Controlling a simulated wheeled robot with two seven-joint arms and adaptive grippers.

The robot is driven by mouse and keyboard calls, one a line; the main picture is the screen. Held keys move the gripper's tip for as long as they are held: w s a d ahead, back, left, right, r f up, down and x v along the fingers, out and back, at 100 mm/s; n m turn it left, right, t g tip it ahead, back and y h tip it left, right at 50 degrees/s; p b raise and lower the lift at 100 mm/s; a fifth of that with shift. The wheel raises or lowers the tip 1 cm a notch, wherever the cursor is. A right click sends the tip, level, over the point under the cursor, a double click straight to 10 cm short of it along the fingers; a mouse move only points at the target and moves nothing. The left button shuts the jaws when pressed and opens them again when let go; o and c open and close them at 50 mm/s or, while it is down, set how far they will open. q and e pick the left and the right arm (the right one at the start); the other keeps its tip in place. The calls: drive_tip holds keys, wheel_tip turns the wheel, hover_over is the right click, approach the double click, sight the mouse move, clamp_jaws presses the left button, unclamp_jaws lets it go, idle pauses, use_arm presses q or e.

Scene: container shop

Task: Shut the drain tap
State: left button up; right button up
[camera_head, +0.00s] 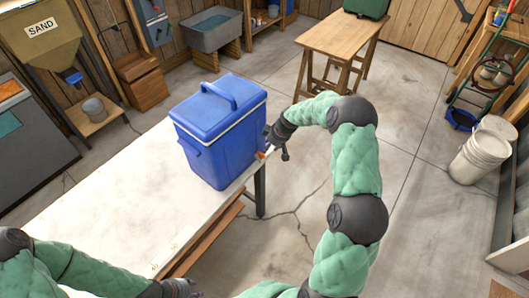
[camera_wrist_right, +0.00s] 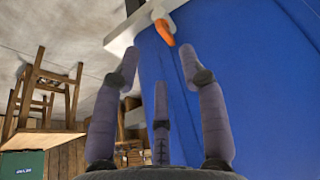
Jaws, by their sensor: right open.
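A blue cooler box (camera_head: 222,130) with a lid and top handle stands at the far end of the white table (camera_head: 105,205). Its small orange drain tap (camera_head: 261,154) is low on the side facing my right arm. In the right wrist view the orange lever of the tap (camera_wrist_right: 165,32) hangs at a slant against the blue wall, beyond the fingertips. My right gripper (camera_wrist_right: 158,62) is open and empty, its fingers apart from the tap. My left gripper (camera_head: 180,289) is at the bottom edge, partly cut off; its jaws cannot be made out.
A wooden table (camera_head: 338,38) with a green case (camera_head: 366,8) on it stands at the back. White buckets (camera_head: 478,155) and a hand cart (camera_head: 490,70) are at the right. A grey sink (camera_head: 211,28) stands at the back left. The floor beside the cooler is clear.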

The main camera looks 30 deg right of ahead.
sight(261, 155)
drive_tip(key=x, duration=0.8)
drive_tip(key=shift+w+f, duration=0.1)
drive_tip(key=shift+f, duration=0.05)
clamp_jaws()
